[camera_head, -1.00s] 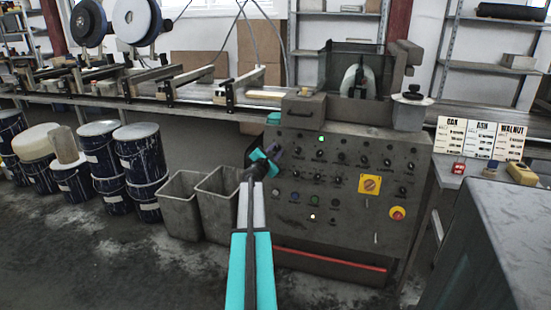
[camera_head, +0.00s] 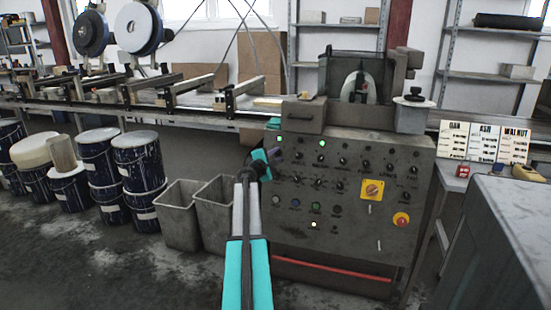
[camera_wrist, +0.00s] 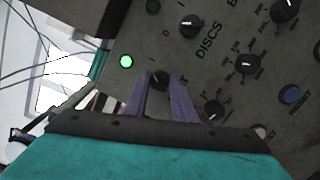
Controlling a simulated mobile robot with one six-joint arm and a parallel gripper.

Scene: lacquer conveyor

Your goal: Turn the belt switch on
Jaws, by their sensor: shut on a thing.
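The grey control panel (camera_head: 345,215) carries rows of black knobs, coloured buttons and lamps. My gripper (camera_head: 273,155) is at its upper left edge in the head view. In the wrist view the purple fingers of my gripper (camera_wrist: 168,88) are shut on a small black rotary switch (camera_wrist: 158,80), one finger on each side. Its label is hidden, so I cannot read whether it is the belt switch. A green lamp (camera_wrist: 126,61) glows just above that switch; the same lamp (camera_head: 279,138) shows lit in the head view.
A knob marked DISCS (camera_wrist: 191,27) is close by. A second green lamp (camera_head: 321,143) is lit. A yellow-plated switch (camera_head: 372,189) and red stop button (camera_head: 401,220) sit at right. Grey bins (camera_head: 180,215) stand left of the panel, below the conveyor (camera_head: 190,116).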

